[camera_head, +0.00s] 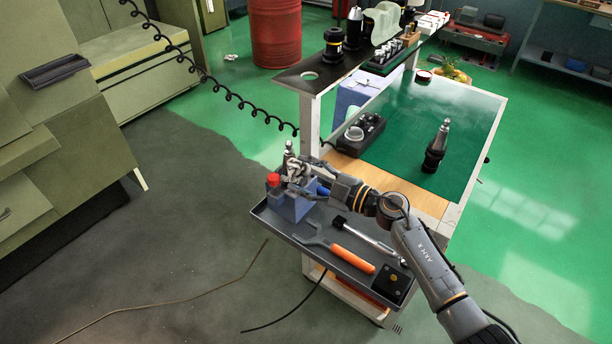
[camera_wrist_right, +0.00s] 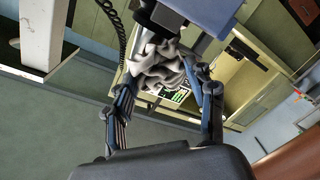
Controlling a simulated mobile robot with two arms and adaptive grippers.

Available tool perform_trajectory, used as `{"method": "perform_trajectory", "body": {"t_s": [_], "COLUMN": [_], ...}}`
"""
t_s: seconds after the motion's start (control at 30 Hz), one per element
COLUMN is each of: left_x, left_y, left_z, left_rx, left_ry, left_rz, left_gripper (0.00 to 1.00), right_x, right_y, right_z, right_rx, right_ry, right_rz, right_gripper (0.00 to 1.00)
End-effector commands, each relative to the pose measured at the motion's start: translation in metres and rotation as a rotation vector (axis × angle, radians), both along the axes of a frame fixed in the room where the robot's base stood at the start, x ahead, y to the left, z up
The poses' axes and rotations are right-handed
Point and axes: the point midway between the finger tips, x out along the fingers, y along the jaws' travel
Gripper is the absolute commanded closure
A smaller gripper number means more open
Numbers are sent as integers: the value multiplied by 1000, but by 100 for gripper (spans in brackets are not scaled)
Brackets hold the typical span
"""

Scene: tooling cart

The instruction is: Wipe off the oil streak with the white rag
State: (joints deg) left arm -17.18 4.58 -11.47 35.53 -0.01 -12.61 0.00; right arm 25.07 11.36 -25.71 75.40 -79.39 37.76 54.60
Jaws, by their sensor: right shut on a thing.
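My right gripper (camera_head: 300,178) reaches in from the right over the lower tray's far left end. It is shut on the white rag (camera_head: 294,170), a crumpled whitish bundle just above a blue box. In the right wrist view the rag (camera_wrist_right: 155,62) is bunched between the two fingers of the gripper (camera_wrist_right: 165,85). The green mat (camera_head: 400,120) on the cart top lies behind the arm. I cannot clearly make out an oil streak on it. My left gripper is not in view.
The lower tray (camera_head: 268,214) holds the blue box (camera_head: 288,206), an orange-handled tool (camera_head: 350,258), a metal wrench and a black block. A tool holder (camera_head: 437,147) stands upright on the mat. A black tray (camera_head: 362,134) sits at its left edge. A raised shelf (camera_head: 310,75) stands behind.

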Motion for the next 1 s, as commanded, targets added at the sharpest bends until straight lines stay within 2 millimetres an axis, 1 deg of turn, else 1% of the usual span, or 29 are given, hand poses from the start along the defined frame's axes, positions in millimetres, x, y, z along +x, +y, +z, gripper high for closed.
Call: {"method": "perform_trajectory", "body": {"t_s": [0.23, 0.5, 0.63, 0.83, 1.0], "left_x": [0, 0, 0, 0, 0], "left_y": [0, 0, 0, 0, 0], "left_z": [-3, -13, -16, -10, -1], "left_rx": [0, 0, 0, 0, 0], "left_ry": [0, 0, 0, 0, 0], "left_rz": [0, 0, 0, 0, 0], "left_gripper": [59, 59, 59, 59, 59], "right_x": [6, 24, 30, 32, 25], "right_y": [-4, -20, -25, -23, -17], "right_z": [-1, -1, -1, 1, 3], "right_rx": [-1, -2, 0, 0, 1], "right_ry": [-1, -2, -1, 0, 2], "right_rz": [0, -1, 1, 1, 1], "right_gripper": [70, 70, 70, 70, 70]}}
